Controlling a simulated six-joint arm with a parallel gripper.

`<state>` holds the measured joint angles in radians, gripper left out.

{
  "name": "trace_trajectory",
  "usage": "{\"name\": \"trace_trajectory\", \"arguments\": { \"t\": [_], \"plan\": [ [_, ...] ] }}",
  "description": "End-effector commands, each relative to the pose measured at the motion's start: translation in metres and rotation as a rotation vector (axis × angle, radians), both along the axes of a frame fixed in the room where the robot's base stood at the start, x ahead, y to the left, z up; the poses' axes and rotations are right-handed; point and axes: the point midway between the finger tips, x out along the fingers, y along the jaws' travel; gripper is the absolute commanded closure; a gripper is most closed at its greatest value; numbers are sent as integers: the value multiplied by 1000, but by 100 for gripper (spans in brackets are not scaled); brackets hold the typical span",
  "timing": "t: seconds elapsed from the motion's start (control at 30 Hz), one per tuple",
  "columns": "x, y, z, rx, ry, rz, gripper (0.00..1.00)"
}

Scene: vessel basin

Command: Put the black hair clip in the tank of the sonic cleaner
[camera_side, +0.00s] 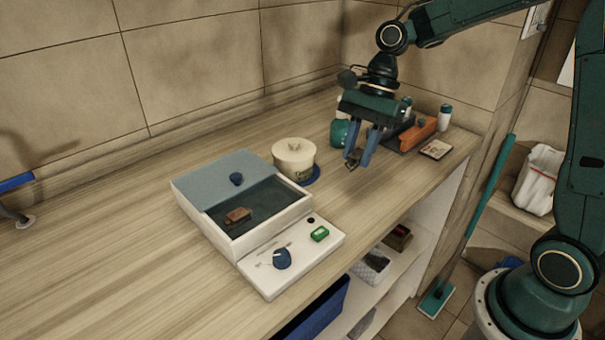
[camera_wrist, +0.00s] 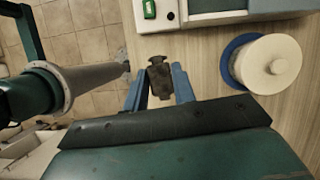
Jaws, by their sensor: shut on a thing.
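My gripper (camera_side: 358,160) is shut on the black hair clip (camera_wrist: 160,79), which shows dark between the two blue fingers in the wrist view. In the side view the clip (camera_side: 351,164) is small and dark at the fingertips, above the counter. The sonic cleaner (camera_side: 222,246) is a white box to the left of my gripper. Its tank (camera_side: 268,203) is dark inside and partly covered by a grey-blue lid with a dark knob. A brown object (camera_side: 237,216) lies in the tank's open part.
A cream lidded pot (camera_side: 294,160) on a blue saucer (camera_side: 313,176) stands between my gripper and the cleaner. Behind my gripper are a green round item (camera_side: 342,133), an orange box (camera_side: 417,133) and a white bottle (camera_side: 445,117). The counter's left side is clear.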

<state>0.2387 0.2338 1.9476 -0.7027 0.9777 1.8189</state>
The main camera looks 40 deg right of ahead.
Motion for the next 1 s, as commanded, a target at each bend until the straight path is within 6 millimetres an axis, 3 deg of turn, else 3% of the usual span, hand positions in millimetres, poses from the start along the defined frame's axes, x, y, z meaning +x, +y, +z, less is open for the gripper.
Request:
{"name": "trace_trajectory", "arguments": {
  "t": [0.5, 1.0],
  "plan": [
    [70, 64, 62, -1, -6, -47, 95],
    [101, 122, 106, -1, -6, -86, 95]
  ]
}}
